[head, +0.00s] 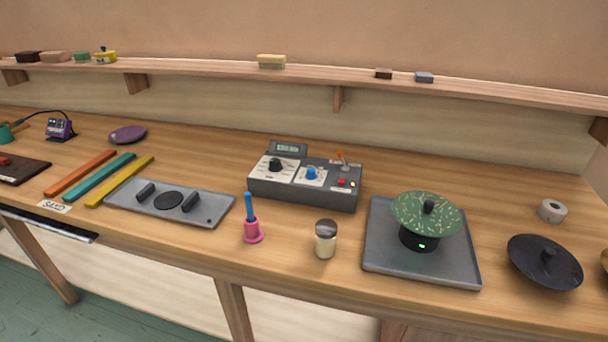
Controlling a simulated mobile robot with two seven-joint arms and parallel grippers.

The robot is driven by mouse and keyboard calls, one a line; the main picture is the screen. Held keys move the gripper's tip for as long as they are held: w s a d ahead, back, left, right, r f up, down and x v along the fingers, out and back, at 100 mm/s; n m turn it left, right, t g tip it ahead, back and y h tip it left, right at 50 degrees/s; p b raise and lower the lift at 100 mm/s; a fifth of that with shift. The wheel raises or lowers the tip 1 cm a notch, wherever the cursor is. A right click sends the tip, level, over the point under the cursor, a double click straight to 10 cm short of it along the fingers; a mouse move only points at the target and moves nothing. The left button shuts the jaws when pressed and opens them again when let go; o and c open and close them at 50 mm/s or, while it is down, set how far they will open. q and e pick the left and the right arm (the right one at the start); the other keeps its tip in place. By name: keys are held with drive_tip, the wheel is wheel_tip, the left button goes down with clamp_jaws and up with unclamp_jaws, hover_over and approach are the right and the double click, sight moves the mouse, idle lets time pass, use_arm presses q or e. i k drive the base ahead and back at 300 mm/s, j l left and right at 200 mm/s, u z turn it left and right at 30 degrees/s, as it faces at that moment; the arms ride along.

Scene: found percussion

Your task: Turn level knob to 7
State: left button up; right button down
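A grey control box (303,194) with a small display (289,148) stands on the wooden workbench, in the middle of the head view. On its top, a black knob (275,165) sits on a white panel at the left, and a blue knob (311,173) sits on a second white panel near the centre. The dial markings are too small to read, so I cannot tell which is the level knob or where either points. A red button (341,182) and a toggle with an orange tip (342,157) are at the right. Neither of my grippers is in view.
In front of the box stand a pink holder with a blue handle (250,218) and a shaker jar (325,240). A grey plate with handles (215,206) lies left. A tray (385,262) bearing a green speckled disc (410,212) stands right. A shelf (200,73) runs behind.

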sight(310, 174)
drive_tip(key=j+z, duration=0.1)
drive_tip(key=z, duration=0.55)
drive_tip(key=j+z, duration=0.4)
drive_tip(key=k+j+z, duration=0.1)
drive_tip(key=j+z, duration=0.35)
drive_tip(key=k+j, duration=0.1)
drive_tip(key=j, duration=0.25)
drive_tip(key=k+j+z, duration=0.15)
drive_tip(key=j, duration=0.15)
drive_tip(key=k+j, duration=0.1)
drive_tip(key=j, duration=0.25)
drive_tip(key=k+j+z, duration=0.1)
drive_tip(key=j, duration=0.2)
drive_tip(key=k, duration=0.05)
